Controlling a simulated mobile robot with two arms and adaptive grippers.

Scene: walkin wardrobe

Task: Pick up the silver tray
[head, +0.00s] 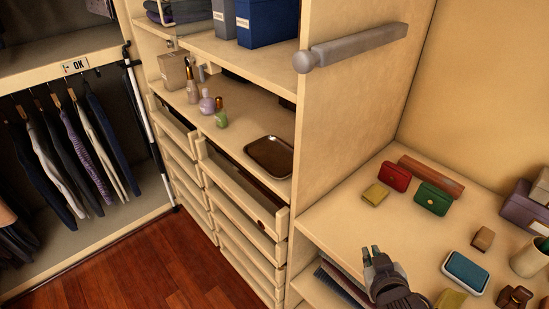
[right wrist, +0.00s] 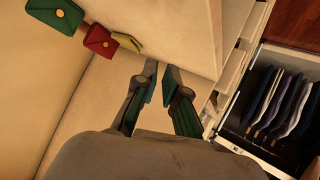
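The tray (head: 270,156) is a shallow, rounded rectangle with a shiny rim and looks dark brown-grey. It lies flat and empty on the middle shelf, at its front right corner, near the upright panel. My right gripper (head: 371,251) is low in the head view, over the front of the right-hand counter, well apart from the tray and on the other side of the panel. In the right wrist view its two fingers (right wrist: 160,68) stand with a gap between them and hold nothing. The tray does not show in that view. My left gripper is out of view.
The upright panel (head: 350,110) with a grey rod (head: 355,45) stands between shelf and counter. Bottles (head: 207,102) stand left of the tray; an open drawer (head: 240,190) juts out below. Red (head: 394,176) and green (head: 433,198) purses and a blue case (head: 465,271) lie on the counter.

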